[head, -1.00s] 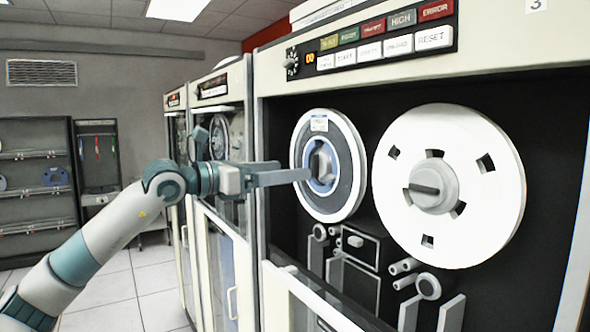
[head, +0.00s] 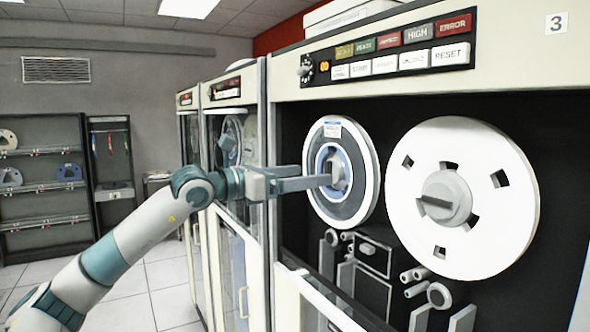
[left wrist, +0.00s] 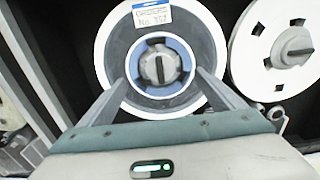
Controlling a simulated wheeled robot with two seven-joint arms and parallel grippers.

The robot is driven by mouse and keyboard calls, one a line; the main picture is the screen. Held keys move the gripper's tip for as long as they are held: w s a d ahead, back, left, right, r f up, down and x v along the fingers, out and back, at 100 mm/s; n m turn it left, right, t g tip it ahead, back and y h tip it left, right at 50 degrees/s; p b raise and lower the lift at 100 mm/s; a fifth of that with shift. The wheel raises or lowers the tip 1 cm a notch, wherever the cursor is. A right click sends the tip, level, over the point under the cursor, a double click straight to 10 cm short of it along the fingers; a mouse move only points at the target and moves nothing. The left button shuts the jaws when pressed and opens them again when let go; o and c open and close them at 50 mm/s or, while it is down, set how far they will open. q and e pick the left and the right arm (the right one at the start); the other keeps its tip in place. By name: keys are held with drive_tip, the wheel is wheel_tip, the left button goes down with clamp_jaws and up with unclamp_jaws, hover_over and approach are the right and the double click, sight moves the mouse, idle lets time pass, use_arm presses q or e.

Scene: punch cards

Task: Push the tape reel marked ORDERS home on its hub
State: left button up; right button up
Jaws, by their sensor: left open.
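The ORDERS tape reel (head: 367,190) is dark with a white rim and a blue inner ring, and sits at the left hub of the tape drive. Its label (left wrist: 152,15) reads ORDERS in the left wrist view. The hub (left wrist: 160,66) with its knob shows through the reel's middle. My left gripper (head: 326,182) is open in front of the reel. In the left wrist view its two fingers (left wrist: 160,82) stand apart, one on each side of the hub, over the reel's face. I cannot tell whether the fingertips touch the reel. My right gripper is not in view.
A white reel (head: 462,190) is on the right hub. Rollers and guides (head: 375,250) sit below the reels. A button panel (head: 400,55) is above. More cabinets (head: 228,150) stand to the left, with a rack (head: 45,190) by the back wall.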

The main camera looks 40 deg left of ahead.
sight(325, 172)
use_arm(q)
drive_tip(key=shift+p+x, duration=1.4)
drive_tip(key=shift+x, duration=0.2)
drive_tip(key=shift+w+d, duration=0.15)
drive_tip(key=shift+w, duration=0.15)
drive_tip(key=shift+w+d+p, duration=0.15)
drive_tip(key=shift+w+p, duration=0.2)
drive_tip(key=shift+p, duration=0.05)
drive_tip(key=shift+w+d, duration=0.15)
drive_tip(key=shift+w, duration=0.15)
drive_tip(key=shift+w+d+p, duration=0.1)
drive_tip(key=shift+w+p, duration=0.2)
